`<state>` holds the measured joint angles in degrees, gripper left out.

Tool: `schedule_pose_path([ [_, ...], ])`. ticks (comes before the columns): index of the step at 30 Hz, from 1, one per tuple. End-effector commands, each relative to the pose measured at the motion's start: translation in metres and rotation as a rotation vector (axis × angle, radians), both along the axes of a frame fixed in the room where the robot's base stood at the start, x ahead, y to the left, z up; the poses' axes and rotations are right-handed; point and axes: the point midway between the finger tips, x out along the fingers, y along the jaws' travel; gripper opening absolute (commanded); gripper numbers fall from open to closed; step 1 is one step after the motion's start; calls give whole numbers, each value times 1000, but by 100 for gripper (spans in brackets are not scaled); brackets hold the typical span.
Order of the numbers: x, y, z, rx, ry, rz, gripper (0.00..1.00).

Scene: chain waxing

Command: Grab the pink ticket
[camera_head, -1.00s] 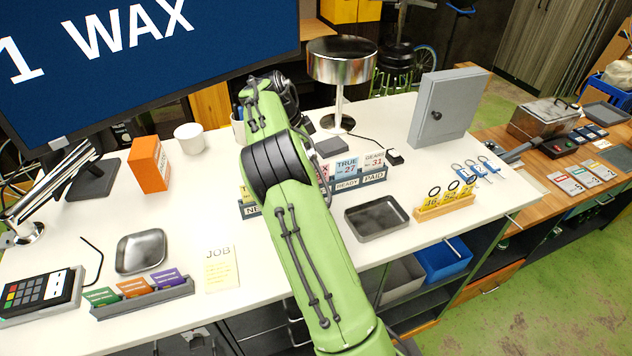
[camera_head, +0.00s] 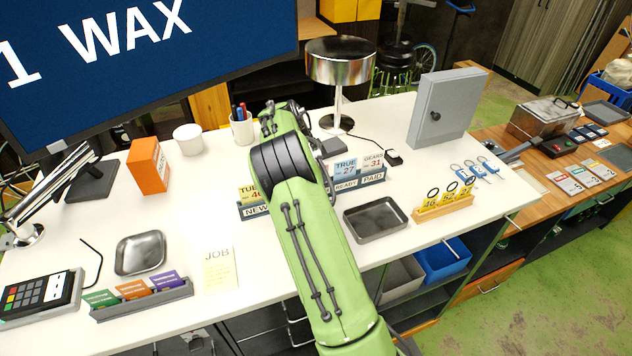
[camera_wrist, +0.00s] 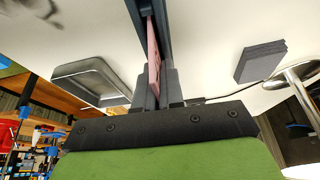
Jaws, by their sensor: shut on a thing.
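The pink ticket (camera_wrist: 153,58) shows in the wrist view as a thin, nearly edge-on strip between the two dark fingers of my gripper (camera_wrist: 157,45). My gripper is shut on it. In the head view my green arm hides the gripper and the pink ticket. The grey ticket rack (camera_head: 345,186) on the white bench has parts marked NEW, READY and PAID. A yellow ticket (camera_head: 249,193), a blue ticket (camera_head: 345,168) and a pale GEARS ticket (camera_head: 373,162) stand in it. My arm covers the rack's middle.
A metal tray (camera_head: 375,220) and a yellow key-tag rack (camera_head: 445,206) lie right of my arm. A chrome lamp (camera_head: 340,62), a pen cup (camera_head: 242,128) and a grey cabinet (camera_head: 441,108) stand behind.

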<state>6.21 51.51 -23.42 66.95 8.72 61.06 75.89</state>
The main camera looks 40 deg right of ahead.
Motion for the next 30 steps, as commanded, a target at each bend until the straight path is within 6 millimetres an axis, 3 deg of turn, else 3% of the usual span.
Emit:
schedule_pose_path([
  [8,0,0,1,0,0,0,0],
  [14,1,-1,21,-2,-3,-1,0],
  [20,1,-1,69,-3,-6,0,0],
  [25,1,-1,130,-6,-7,0,0],
  [28,0,-1,155,-5,-5,0,0],
  [30,3,-1,160,5,-6,3,0],
])
